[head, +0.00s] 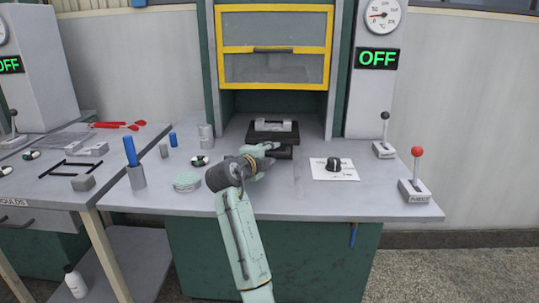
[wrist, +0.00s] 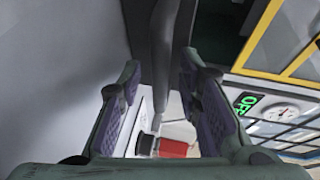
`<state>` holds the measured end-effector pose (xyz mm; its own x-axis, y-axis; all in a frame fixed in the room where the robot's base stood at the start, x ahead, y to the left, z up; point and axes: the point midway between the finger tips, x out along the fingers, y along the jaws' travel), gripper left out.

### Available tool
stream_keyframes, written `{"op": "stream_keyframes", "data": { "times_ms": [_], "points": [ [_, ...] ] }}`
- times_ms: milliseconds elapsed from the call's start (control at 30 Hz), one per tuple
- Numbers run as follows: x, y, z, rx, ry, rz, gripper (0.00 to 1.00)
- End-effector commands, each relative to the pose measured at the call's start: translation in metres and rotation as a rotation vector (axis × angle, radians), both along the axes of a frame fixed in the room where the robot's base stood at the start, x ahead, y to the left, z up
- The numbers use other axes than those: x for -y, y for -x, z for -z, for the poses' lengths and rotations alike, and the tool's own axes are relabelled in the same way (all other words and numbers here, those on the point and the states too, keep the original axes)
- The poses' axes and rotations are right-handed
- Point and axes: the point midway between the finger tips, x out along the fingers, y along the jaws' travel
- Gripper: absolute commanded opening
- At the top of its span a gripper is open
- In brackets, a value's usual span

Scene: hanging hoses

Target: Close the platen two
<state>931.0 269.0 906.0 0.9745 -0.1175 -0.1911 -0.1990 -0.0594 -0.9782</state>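Two small levers stand at the right of the bench: one with a black knob (head: 384,116) and one with a red knob (head: 417,152). The label on the red lever's grey base (head: 415,191) is too small to read, so I cannot tell which is platen two. A dark flat block with a metal piece (head: 273,130) lies under the press guard. My gripper (head: 272,148) is in front of this block, well left of both levers. In the wrist view its two purple-padded fingers (wrist: 160,105) are apart, with nothing clearly held; a grey bar shows beyond them.
A yellow-framed guard (head: 276,68) is raised above. A gauge (head: 381,14) and a green OFF display (head: 377,58) are at upper right. A white card with a black knob (head: 334,164) lies on the bench (head: 370,205). Cylinders and a round tin (head: 187,181) stand left.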

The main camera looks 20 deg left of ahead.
Motion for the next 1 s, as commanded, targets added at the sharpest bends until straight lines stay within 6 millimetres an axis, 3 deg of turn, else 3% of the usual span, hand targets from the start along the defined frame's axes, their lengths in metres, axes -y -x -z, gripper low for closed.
{"op": "stream_keyframes", "data": {
  "times_ms": [167,600,800,1000],
  "points": [
    [-0.003,0.016,-0.003,0.002,0.000,-0.002,0.31],
    [-0.013,0.100,-0.019,0.001,-0.001,-0.003,0.31],
    [-0.015,0.116,-0.022,0.000,0.000,-0.001,0.31],
    [-0.014,0.117,-0.023,-0.001,0.000,0.000,0.31]
  ]
}}
